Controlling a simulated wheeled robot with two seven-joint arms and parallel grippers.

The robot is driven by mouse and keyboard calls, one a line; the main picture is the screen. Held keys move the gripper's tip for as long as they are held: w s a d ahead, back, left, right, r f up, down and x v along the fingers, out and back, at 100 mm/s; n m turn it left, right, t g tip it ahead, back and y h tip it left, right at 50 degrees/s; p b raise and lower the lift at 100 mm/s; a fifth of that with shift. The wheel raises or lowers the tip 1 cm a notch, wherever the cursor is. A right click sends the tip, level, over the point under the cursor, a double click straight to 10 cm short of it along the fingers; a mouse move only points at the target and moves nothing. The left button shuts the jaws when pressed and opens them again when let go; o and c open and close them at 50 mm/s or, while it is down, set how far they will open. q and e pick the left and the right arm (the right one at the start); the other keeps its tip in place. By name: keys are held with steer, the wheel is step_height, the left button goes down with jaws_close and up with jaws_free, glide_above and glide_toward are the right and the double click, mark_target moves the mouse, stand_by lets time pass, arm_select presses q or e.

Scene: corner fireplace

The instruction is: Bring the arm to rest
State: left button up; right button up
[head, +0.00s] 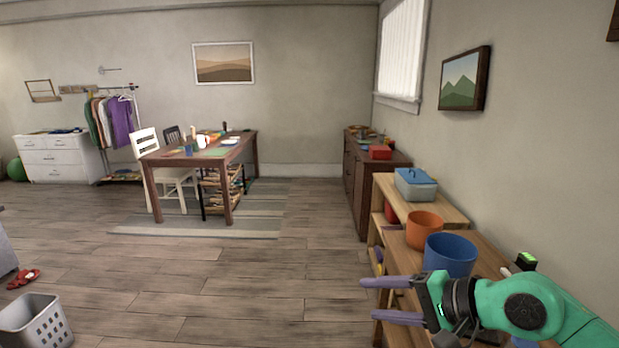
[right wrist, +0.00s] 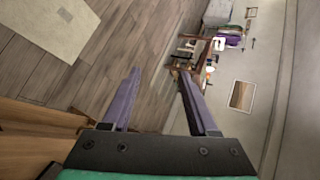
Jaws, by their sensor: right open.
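My right arm comes in from the lower right of the head view. Its gripper (head: 380,300) has two purple fingers, spread apart and pointing left, with nothing between them. My left gripper does not show in either view.
A wooden shelf (head: 387,242) along the right wall holds a blue pot (head: 450,255), an orange pot (head: 424,225) and a lidded blue-grey box (head: 415,186). A grey basket (head: 38,325) and red shoes (head: 23,278) are at left. The middle floor is clear.

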steer(key=a+r+m+t+y, duration=0.2)
steer(key=a+r+m+y, duration=0.2)
steer(key=a+r+m, duration=0.1)
steer(key=w+d+r+m+t+h, duration=0.1)
steer(key=d+r+m+t, duration=0.3)
steer(key=m, duration=0.6)
steer(key=w+d+r+m+t+h, duration=0.15)
steer(key=m+t, duration=0.35)
steer(key=m, duration=0.5)
steer(key=d+f+m+g+h, duration=0.2)
steer(key=d+f+m+h, duration=0.6)
steer(key=m, duration=0.4)
steer(key=d+f+m+g+h, duration=0.2)
steer(key=d+f+m+h, duration=0.35)
steer(key=f+m, duration=0.6)
steer(key=s+a+f+m+g+y, duration=0.35)
steer(key=s+f+m+g, duration=0.85)
steer(key=s+f, duration=0.95)
steer(key=f, duration=2)
steer(key=s+d+f+g, duration=0.1)
steer(key=s+d+f, duration=0.2)
steer(key=s+f, duration=1)
steer(key=s, duration=0.3)
steer(key=shift+f+g+h, duration=0.25)
steer(key=shift+g+h, duration=0.1)
steer(key=shift+g, duration=0.05)
